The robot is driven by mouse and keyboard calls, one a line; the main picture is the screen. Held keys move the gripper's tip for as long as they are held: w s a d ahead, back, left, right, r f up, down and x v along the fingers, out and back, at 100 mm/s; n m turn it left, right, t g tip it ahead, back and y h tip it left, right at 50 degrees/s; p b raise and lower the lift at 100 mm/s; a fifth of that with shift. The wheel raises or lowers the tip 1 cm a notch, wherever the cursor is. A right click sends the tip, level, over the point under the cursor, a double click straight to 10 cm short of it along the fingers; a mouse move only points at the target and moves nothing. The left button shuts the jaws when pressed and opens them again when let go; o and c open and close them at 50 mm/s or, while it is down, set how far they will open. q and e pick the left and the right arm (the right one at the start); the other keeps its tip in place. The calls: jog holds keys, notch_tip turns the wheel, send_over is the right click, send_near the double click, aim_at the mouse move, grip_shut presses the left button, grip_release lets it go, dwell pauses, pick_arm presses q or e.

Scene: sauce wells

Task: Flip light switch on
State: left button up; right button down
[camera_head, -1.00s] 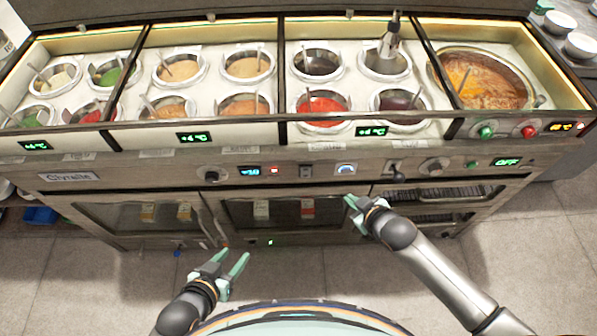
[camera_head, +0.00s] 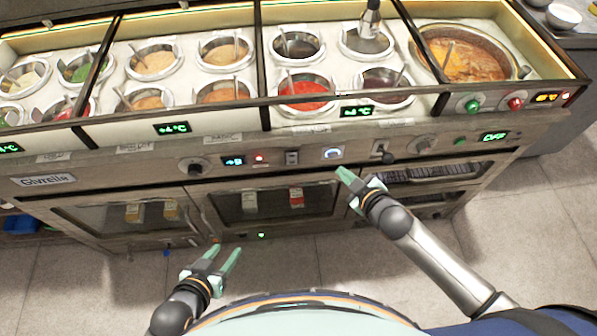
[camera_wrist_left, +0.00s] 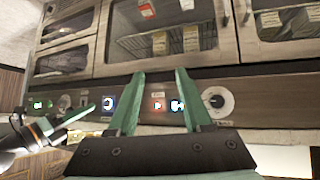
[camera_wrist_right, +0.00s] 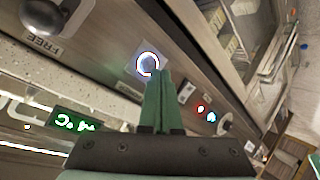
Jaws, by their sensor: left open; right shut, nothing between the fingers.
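The control strip (camera_head: 225,175) on the counter front carries a small grey rocker switch (camera_head: 292,157), a round lit button (camera_head: 333,153) and a black-knobbed lever (camera_head: 387,157). I cannot read which is the light switch. In the right wrist view the rocker (camera_wrist_right: 186,92) and the ring-lit button (camera_wrist_right: 148,63) both show. My right gripper (camera_head: 343,174) is shut and empty, with its tips just below the lit button; contact cannot be told. My left gripper (camera_head: 224,252) is open and empty, low in front of the counter, well away from the strip.
Above the strip are sauce wells behind a front ledge, with a large soup pot (camera_head: 468,55) at the right. Dial knobs (camera_head: 195,166) and a green button (camera_head: 460,141) share the strip. Glass doors (camera_head: 270,203) lie below. Floor (camera_head: 75,285) in front is open.

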pick_arm(q)
notch_tip(320, 180, down, 10)
jog(key=b, duration=1)
jog(key=shift+d+r, duration=0.15)
jog(key=shift+d, duration=0.05)
pick_arm(e)
jog(key=s+a+f+n+y, duration=0.2)
jog(key=s+n+y, duration=0.4)
jog(key=n, duration=1)
jog(key=a+y, duration=0.1)
jog(key=y, duration=0.1)
jog(key=shift+s+f+n+y, duration=0.15)
jog(key=shift+s+n+y, duration=0.15)
jog(key=shift+s, duration=0.1)
send_near(288, 164)
jog(key=a, duration=0.4)
pick_arm(q)
jog(key=shift+w+a+r+t+b, duration=0.25)
jog(key=shift+w+r+t+b, duration=0.2)
jog(key=shift+w+b, duration=0.35)
pick_arm(e)
jog(key=w, duration=0.4)
jog(key=shift+a+f, duration=0.1)
jog(key=shift+f, duration=0.15)
